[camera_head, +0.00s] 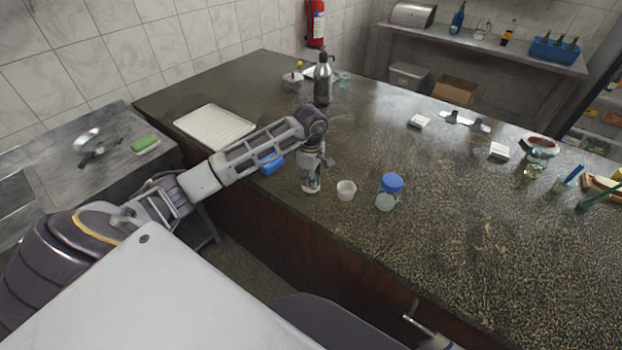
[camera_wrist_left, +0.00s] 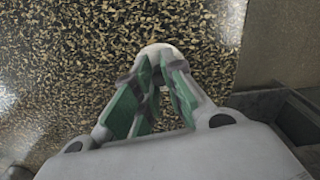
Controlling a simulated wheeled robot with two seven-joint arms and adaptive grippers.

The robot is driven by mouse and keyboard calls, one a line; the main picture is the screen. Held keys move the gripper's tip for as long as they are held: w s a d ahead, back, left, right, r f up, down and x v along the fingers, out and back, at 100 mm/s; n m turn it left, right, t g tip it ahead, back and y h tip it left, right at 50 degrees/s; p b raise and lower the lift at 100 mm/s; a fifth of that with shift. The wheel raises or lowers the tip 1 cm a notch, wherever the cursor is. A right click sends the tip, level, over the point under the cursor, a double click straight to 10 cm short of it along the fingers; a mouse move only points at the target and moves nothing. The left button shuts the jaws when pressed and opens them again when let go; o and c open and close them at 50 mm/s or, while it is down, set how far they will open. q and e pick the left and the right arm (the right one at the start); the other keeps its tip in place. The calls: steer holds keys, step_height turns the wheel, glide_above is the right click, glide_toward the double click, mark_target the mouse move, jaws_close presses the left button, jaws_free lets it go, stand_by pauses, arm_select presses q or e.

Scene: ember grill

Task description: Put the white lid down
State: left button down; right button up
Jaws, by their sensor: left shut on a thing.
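My left gripper (camera_head: 311,187) reaches over the near edge of the dark counter (camera_head: 440,230). Its green-padded fingers (camera_wrist_left: 155,95) are shut on the white lid (camera_wrist_left: 161,52), whose pale rounded edge shows at the fingertips in the left wrist view. The fingers hide most of the lid. In the head view, the lid is hard to tell apart from the fingertips, and I cannot tell whether it touches the counter. A small white cup (camera_head: 346,191) stands just right of the gripper.
A blue-capped jar (camera_head: 390,184) stands right of the cup. A blue object (camera_head: 271,163) lies left of the gripper, partly behind my arm. A white tray (camera_head: 214,127) and a dark bottle (camera_head: 323,80) are farther back. The counter's middle is largely clear.

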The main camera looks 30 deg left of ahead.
arm_select(q)
steer(key=shift+f, duration=0.15)
arm_select(e)
steer(key=shift+f, duration=0.2)
arm_select(q)
steer(key=c, duration=1.5)
jaws_free()
arm_select(e)
steer(key=shift+a, duration=0.3)
steer(key=shift+r, duration=0.15)
arm_select(q)
steer(key=shift+r, duration=0.3)
step_height(320, 180, up, 12)
steer(key=b, duration=0.2)
arm_select(e)
step_height(320, 180, down, 2)
steer(key=shift+d+f, duration=0.1)
arm_select(q)
steer(key=shift+f, duration=0.1)
